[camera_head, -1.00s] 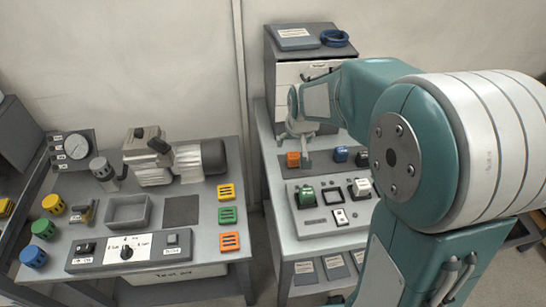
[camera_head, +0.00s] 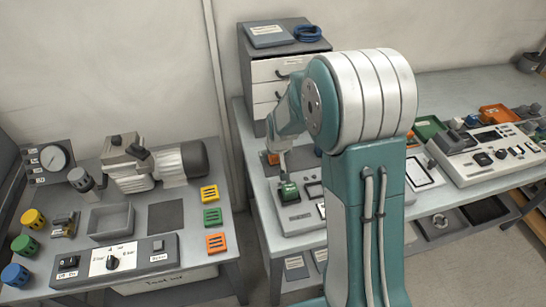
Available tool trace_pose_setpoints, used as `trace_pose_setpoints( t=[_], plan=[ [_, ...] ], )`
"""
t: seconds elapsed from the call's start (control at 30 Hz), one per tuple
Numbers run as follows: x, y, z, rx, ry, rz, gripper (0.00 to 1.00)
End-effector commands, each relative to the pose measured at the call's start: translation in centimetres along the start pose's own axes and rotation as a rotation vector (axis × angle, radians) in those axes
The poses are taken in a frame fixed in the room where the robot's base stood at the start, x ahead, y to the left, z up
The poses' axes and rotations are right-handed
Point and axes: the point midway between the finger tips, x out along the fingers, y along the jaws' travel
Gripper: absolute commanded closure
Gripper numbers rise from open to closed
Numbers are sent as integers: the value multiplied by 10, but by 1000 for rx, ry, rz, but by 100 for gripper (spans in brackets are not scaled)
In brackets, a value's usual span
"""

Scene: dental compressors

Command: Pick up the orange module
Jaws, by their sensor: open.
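A flat slotted orange piece (camera_head: 216,243) lies at the front right of the left-hand table, below a green and a yellow one. I cannot tell from the picture alone which is the module.
A grey drawer cabinet (camera_head: 262,68) stands behind the gripper. A panel (camera_head: 295,219) with the green module lies in front. My arm hides much of the right-hand table's middle. A white device (camera_head: 490,155) and an orange tray (camera_head: 499,113) are farther right.

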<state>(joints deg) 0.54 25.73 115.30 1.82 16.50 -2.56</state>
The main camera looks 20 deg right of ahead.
Motion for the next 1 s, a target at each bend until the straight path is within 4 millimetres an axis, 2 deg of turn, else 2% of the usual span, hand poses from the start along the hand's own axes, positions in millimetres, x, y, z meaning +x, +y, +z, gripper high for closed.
trace_pose_setpoints(
  t=[0.23, 0.43, 0.8, 1.0],
  plan=[
    [1, -3, 0, -1, 1, 3, 9],
    [1, -4, 0, -2, 1, 3, 98],
    [1, -2, 0, 0, -2, 2, 98],
    [-13, -3, -6, -1, 2, 3, 98]
  ],
)
